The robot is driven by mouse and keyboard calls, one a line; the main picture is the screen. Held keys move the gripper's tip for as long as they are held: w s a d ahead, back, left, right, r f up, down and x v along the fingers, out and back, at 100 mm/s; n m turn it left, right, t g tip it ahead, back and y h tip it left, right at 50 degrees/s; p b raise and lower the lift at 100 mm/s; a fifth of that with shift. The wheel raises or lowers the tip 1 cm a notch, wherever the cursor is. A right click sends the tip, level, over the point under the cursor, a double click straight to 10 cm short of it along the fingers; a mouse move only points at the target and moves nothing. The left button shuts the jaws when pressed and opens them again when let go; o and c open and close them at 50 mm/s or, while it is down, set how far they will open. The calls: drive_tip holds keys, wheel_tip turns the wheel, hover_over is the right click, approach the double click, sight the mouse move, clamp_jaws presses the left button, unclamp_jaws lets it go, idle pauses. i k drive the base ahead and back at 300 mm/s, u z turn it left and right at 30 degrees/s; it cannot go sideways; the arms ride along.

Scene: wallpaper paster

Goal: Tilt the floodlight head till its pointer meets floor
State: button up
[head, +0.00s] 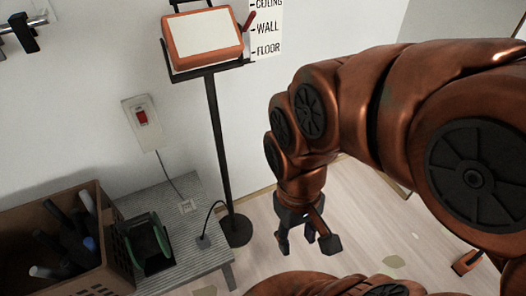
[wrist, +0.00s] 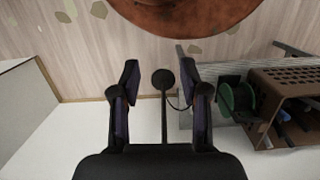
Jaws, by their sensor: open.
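The floodlight head (head: 204,37) is an orange housing with a pale front panel, held in a black bracket on a black pole at the top of the head view. A red pointer (head: 249,21) sticks out at its right side, slanting up, between the CEILING and WALL marks. The label card (head: 267,48) behind it reads CEILING, WALL, FLOOR from top down. My gripper (head: 307,238) is open and empty, hanging low, to the right of the stand and well below the head. In the wrist view the open fingers (wrist: 160,75) frame the stand's round base (wrist: 163,80); the floodlight head is not visible there.
A low grey bench (head: 180,196) stands left of the stand, with a brown crate (head: 111,238) of tools and a green reel (head: 147,246). A wall switch (head: 141,117) with a red rocker is above it. A cable runs to the stand base. Wooden floor lies below my gripper.

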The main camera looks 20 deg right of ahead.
sight(201, 37)
drive_tip(key=z, duration=1.05)
drive_tip(key=i, duration=1.2)
drive_tip(key=u, duration=1.75)
